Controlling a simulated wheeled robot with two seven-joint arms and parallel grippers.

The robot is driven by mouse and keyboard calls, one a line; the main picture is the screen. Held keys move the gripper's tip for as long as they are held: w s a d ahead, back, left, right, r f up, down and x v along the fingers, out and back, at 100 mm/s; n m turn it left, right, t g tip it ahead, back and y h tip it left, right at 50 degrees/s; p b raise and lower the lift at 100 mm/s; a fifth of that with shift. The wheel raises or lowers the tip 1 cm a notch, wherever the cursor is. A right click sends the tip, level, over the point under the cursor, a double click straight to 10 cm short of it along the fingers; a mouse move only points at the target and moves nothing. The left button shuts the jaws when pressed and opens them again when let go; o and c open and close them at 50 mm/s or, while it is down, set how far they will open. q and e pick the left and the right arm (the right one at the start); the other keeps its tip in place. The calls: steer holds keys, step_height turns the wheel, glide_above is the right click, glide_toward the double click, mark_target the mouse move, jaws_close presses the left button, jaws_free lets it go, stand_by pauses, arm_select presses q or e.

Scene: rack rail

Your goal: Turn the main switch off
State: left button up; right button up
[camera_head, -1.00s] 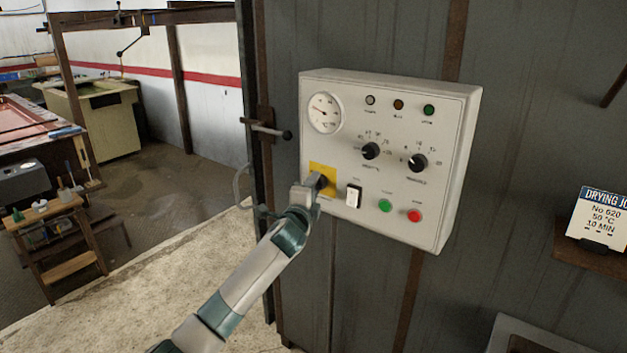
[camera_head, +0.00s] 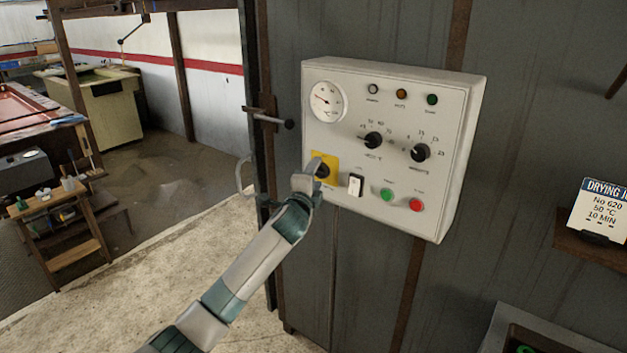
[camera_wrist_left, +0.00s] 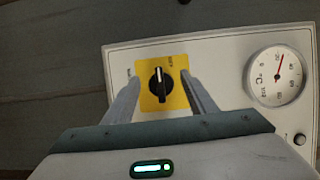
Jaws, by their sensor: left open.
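The main switch is a black rotary knob (camera_head: 322,171) on a yellow plate (camera_head: 331,160) at the lower left of the white control panel. In the left wrist view the knob (camera_wrist_left: 160,84) shows whole, its pale mark running up and down the picture, on the yellow plate (camera_wrist_left: 149,66). Small lettering beside it is too blurred to read surely. My left gripper (camera_head: 312,170) is at the plate and partly covers it. In the left wrist view its open fingers (camera_wrist_left: 159,78) flank the knob with gaps on both sides. My right gripper is not in view.
The panel (camera_head: 452,120) also holds a gauge (camera_head: 325,101), two black dials, a white rocker switch (camera_head: 355,184), green (camera_head: 386,195) and red (camera_head: 416,205) buttons close by. A door handle (camera_head: 268,119) juts out at left. A sign (camera_head: 600,210) stands right.

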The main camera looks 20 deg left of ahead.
arm_select(q)
steer(key=shift+s, duration=0.1)
steer(key=shift+s+f+b, duration=0.1)
steer(key=shift+s+b, duration=0.2)
steer(key=shift+s, duration=0.4)
steer(key=s+b, duration=0.4)
steer(key=s, duration=1.1)
steer(key=shift+s+d+b, duration=0.3)
steer(key=shift+s+d, duration=0.05)
steer(key=shift+s, duration=0.05)
